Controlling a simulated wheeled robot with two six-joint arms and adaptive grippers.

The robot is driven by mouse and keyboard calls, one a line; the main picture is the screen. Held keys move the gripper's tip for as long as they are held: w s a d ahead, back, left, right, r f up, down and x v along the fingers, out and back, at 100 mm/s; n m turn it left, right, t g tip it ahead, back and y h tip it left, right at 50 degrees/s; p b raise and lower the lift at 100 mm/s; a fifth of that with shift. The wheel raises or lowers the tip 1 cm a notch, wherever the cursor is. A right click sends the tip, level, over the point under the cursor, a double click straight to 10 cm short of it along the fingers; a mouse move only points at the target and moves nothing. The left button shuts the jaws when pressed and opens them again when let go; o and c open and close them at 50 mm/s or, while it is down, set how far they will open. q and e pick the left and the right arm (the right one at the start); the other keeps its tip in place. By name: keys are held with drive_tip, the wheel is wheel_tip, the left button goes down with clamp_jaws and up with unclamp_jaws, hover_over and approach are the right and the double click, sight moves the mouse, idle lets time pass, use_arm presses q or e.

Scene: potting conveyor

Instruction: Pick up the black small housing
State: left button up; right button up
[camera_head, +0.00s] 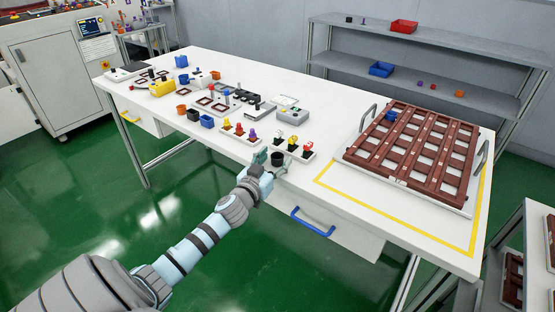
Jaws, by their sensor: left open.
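A small black round housing (278,158) stands near the front edge of the white table (330,213). My left gripper (272,161) is at the front edge of the table, with its jaws open and its fingertips close around the black housing. I cannot tell from this view whether the fingers touch it. Another small black housing (193,115) stands farther left, between an orange piece and a blue one. My right gripper is not in view.
A brown grid tray (392,180) with side handles lies at the right. A blue drawer handle (313,222) sticks out below the edge.

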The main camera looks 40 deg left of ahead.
use_arm(q)
drive_tip(key=shift+s, duration=0.1)
drive_tip(key=c, duration=0.9)
